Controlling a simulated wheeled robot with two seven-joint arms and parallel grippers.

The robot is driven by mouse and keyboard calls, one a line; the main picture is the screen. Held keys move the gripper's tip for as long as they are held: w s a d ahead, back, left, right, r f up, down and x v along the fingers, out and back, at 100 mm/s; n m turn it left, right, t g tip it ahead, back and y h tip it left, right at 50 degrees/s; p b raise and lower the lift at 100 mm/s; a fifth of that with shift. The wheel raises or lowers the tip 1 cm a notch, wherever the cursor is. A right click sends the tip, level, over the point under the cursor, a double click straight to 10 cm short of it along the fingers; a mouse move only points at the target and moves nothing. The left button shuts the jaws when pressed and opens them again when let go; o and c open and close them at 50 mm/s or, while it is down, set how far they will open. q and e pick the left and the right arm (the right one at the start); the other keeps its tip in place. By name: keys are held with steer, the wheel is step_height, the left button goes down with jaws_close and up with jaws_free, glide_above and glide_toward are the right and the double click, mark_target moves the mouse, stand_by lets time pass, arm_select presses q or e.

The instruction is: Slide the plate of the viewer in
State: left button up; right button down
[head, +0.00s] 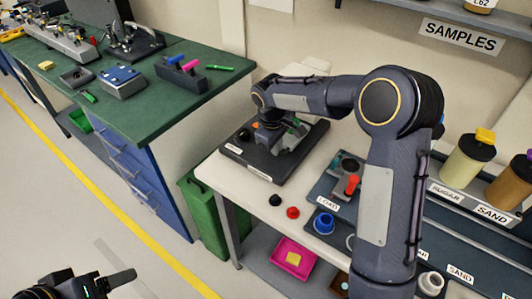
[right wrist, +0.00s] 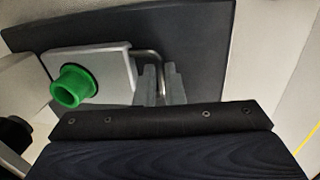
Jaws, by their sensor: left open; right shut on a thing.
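The viewer (head: 300,160) sits on a dark base at the left end of the white table, partly hidden by my right arm. In the right wrist view a light grey plate-like part (right wrist: 118,66) carries a green ring (right wrist: 74,86), and a bent metal handle (right wrist: 148,54) comes out of its right side. My right gripper (right wrist: 163,82) is shut on the handle, with its fingers either side of it. How far the plate is in cannot be told. My left gripper (head: 112,282) is open and empty above the floor at the lower left.
Black (head: 275,199) and red (head: 292,212) knobs lie on the white table before the viewer. The green bench (head: 150,105) stands left, a green bin (head: 207,222) between.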

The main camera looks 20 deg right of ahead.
steer(key=shift+w+d+r, duration=0.1)
steer(key=shift+w+d, duration=0.55)
steer(key=shift+d, duration=0.15)
steer(key=c, duration=1.5)
jaws_free()
steer(key=shift+w+d, duration=0.1)
steer(key=r, duration=0.4)
steer(key=a+r, duration=0.1)
steer(key=r, duration=0.2)
steer(key=shift+s+a+r, duration=0.1)
steer(key=shift+s, duration=0.3)
steer(key=shift+r, duration=0.25)
